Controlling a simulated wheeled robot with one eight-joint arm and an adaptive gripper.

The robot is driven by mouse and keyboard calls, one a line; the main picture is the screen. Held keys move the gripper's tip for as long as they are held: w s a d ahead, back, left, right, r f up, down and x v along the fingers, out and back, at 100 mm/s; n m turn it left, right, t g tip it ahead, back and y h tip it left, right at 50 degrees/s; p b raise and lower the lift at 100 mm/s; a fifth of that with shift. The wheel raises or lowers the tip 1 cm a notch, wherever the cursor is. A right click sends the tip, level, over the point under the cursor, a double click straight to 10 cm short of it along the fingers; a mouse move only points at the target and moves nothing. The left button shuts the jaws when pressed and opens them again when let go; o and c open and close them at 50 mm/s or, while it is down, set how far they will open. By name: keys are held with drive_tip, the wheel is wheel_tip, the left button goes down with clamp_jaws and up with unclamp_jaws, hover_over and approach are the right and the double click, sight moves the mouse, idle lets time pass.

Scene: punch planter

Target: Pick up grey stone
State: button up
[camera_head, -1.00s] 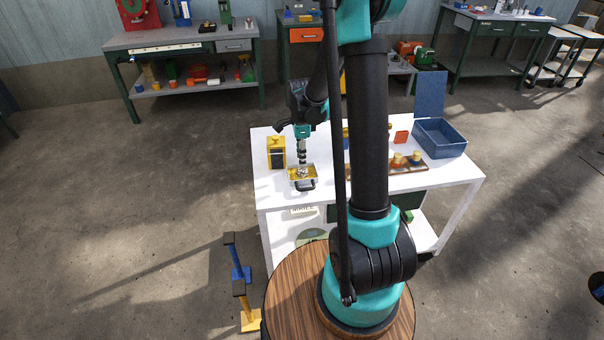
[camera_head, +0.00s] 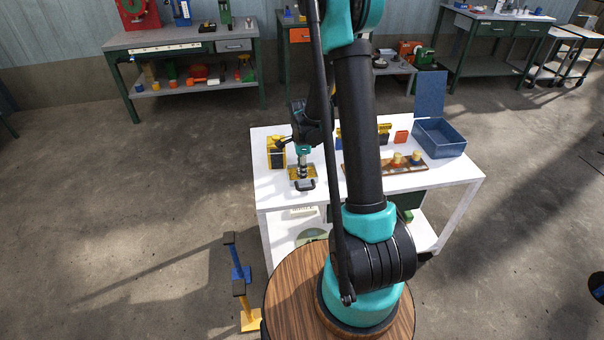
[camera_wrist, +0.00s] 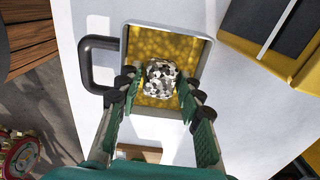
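The grey stone (camera_wrist: 160,82), mottled grey and white, lies in a shallow square pan (camera_wrist: 207,62) with a yellow inside and a dark handle (camera_wrist: 88,66). My gripper (camera_wrist: 158,94) is open over the pan, its green, dark-tipped fingers on either side of the stone. Gaps show between the fingers and the stone, though I cannot tell the exact height of the tips. In the head view, my gripper (camera_head: 303,174) points straight down into the pan (camera_head: 292,178), which sits on the white table (camera_head: 273,198); there the gripper hides the stone.
A yellow and black box (camera_head: 276,152) stands just behind and left of the pan. It also shows at upper right in the wrist view (camera_wrist: 240,45). A wooden board (camera_head: 408,169) with several pegs and a blue open bin (camera_head: 440,142) are to the right. The table's front left is clear.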

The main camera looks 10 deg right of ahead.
clamp_jaws()
